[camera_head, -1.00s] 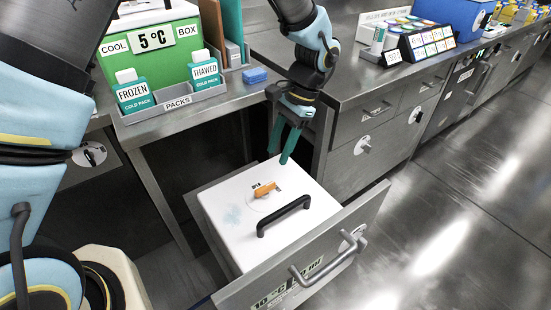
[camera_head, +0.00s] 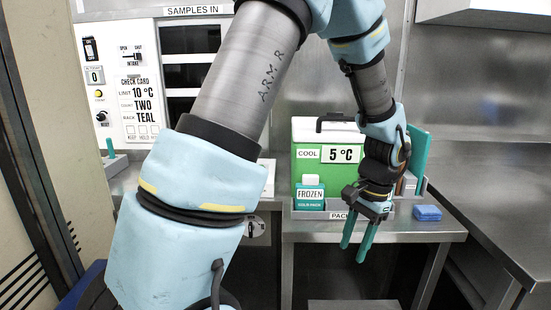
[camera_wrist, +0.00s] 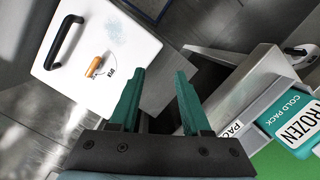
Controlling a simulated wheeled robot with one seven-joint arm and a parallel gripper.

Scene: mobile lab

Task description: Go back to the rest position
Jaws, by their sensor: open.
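My gripper (camera_head: 358,240) has teal fingers. It hangs pointing down in front of the bench with the green cold box, empty and apart from everything. In the wrist view the fingers (camera_wrist: 158,95) are spread with nothing between them. My arm crosses the middle of the head view and hides part of the bench and the front panel.
The green cold box (camera_head: 308,170) reads 5 °C. A frozen cold pack (camera_head: 310,194) stands in the packs tray (camera_head: 303,214). A blue block (camera_head: 427,212) lies on the bench (camera_head: 400,232). The wrist view shows a white lid (camera_wrist: 128,50) with a black handle and orange latch.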

